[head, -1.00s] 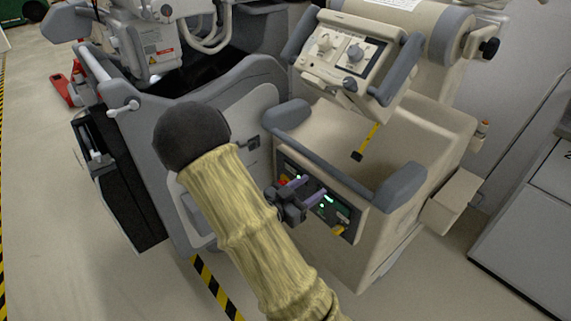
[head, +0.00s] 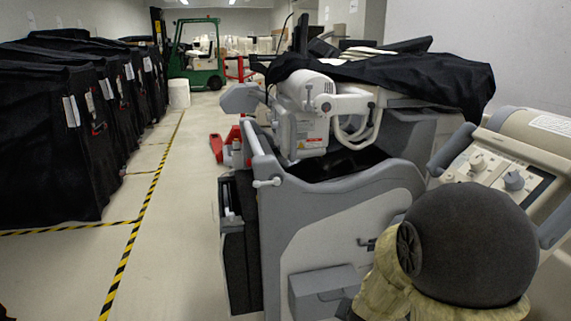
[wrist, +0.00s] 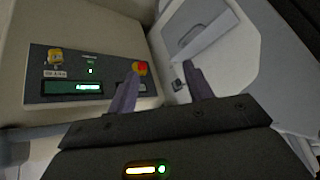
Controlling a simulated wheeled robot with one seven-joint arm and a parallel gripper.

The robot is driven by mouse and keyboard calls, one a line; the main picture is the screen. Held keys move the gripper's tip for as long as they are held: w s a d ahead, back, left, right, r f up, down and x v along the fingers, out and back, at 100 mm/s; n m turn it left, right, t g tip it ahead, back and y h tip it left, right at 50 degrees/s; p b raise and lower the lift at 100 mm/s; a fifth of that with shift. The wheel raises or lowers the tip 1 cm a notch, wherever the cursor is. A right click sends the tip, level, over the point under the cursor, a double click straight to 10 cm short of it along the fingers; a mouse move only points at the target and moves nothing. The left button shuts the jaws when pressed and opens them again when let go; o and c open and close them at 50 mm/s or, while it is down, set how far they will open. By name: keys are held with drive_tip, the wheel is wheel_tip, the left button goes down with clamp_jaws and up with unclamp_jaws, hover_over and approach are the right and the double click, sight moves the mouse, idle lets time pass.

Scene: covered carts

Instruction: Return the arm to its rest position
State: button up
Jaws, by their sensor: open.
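My gripper (wrist: 161,80) shows in the wrist view, its two purple-grey fingers apart with nothing between them. A beige machine's control panel (wrist: 65,88), with a lit green display, lies beyond the left finger. In the head view my arm, in a tan cover with a dark round joint, is at the lower right. My gripper is not visible in the head view.
A grey medical cart (head: 335,225) stands close to my arm. The beige machine's upper console (head: 500,170) is at the right. Black covered carts (head: 50,140) line the left, and a green forklift (head: 196,60) stands far back. The aisle floor (head: 175,220) is clear.

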drive_tip(key=s+a+r+n+g+y+p, duration=0.1)
drive_tip(key=s+r+n+g, duration=0.15)
drive_tip(key=s, duration=0.35)
drive_tip(key=s+a+r+n+g+y, duration=0.1)
drive_tip(key=s+r+n+g, duration=0.1)
drive_tip(key=s+n, duration=0.3)
wheel_tip(320, 180, up, 25)
drive_tip(key=m+p, duration=0.1)
drive_tip(key=p, duration=2.4)
drive_tip(key=shift+s+p, duration=0.3)
drive_tip(key=shift+f+m, duration=0.1)
drive_tip(key=shift+m, duration=0.15)
